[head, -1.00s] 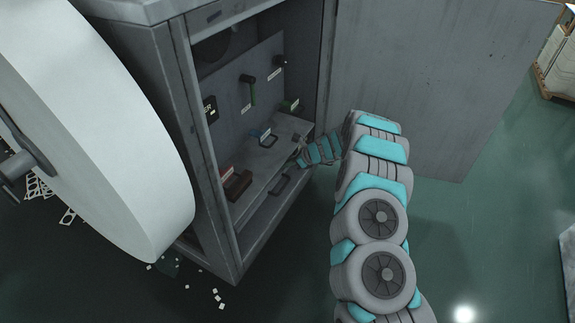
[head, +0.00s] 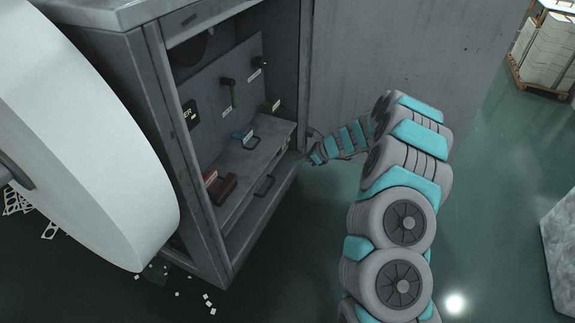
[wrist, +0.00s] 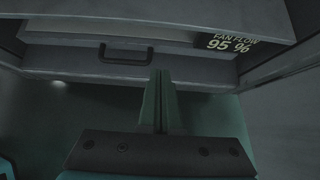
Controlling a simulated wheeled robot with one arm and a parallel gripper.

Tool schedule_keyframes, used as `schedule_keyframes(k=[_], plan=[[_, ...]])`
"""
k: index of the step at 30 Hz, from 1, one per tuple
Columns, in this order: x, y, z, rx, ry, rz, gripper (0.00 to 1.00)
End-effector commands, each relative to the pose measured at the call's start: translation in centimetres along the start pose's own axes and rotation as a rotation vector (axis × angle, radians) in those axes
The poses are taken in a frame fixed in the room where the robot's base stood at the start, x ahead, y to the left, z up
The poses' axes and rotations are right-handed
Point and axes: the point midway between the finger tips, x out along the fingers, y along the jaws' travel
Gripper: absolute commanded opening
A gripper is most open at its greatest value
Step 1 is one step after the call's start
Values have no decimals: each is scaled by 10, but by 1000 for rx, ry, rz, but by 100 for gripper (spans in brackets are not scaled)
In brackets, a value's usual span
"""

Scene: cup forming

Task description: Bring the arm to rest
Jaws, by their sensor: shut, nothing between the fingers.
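My gripper (head: 304,160) is at the front right edge of the open grey cabinet (head: 150,120), just outside it in the head view. In the wrist view its two fingers (wrist: 158,102) are together with nothing between them. Beyond the fingertips the wrist view shows a dark drawer handle (wrist: 126,53) on a grey front. My arm bends from the lower right up and then left toward the cabinet.
The open cabinet door (head: 400,70) stands behind my arm. A large white roll (head: 90,150) stands at the left.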

Motion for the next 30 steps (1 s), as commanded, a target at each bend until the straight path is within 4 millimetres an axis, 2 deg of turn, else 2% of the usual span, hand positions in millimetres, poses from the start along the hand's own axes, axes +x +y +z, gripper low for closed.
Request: schedule_keyframes(k=[3,9,11,14,17,21,27,30], plan=[[-8,0,-1,0,1,1,0],[-11,3,1,-8,1,5,0],[-13,8,8,-29,-1,15,0],[-24,25,29,-112,-7,46,0],[-40,53,57,-242,-11,93,0],[-68,102,91,-448,-12,173,0],[-110,169,116,-734,7,277,0],[-133,202,121,-873,24,333,0]])
